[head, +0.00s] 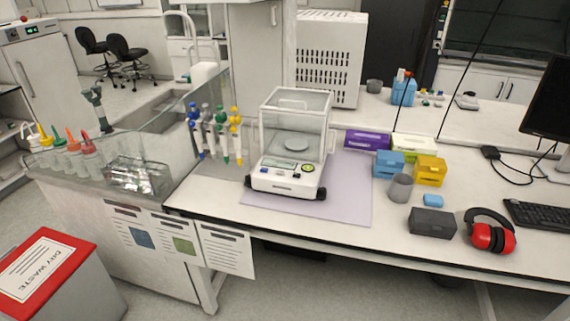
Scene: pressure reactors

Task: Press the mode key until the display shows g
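A white analytical balance (286,180) with a clear glass draft shield (294,115) stands on the bench. A round weighing pan (291,144) shows inside the shield and looks empty. The display (278,164) is on the sloped front panel, with small keys (308,168) to its right. The display's characters are too small to read, and I cannot tell which key is the mode key. Neither of my grippers is in view.
The balance sits on a pale lilac mat (345,195). Pipettes on a stand (217,135) are close on its left. Purple (367,139), blue (389,165) and yellow (429,171) boxes stand to its right. The mat in front is clear.

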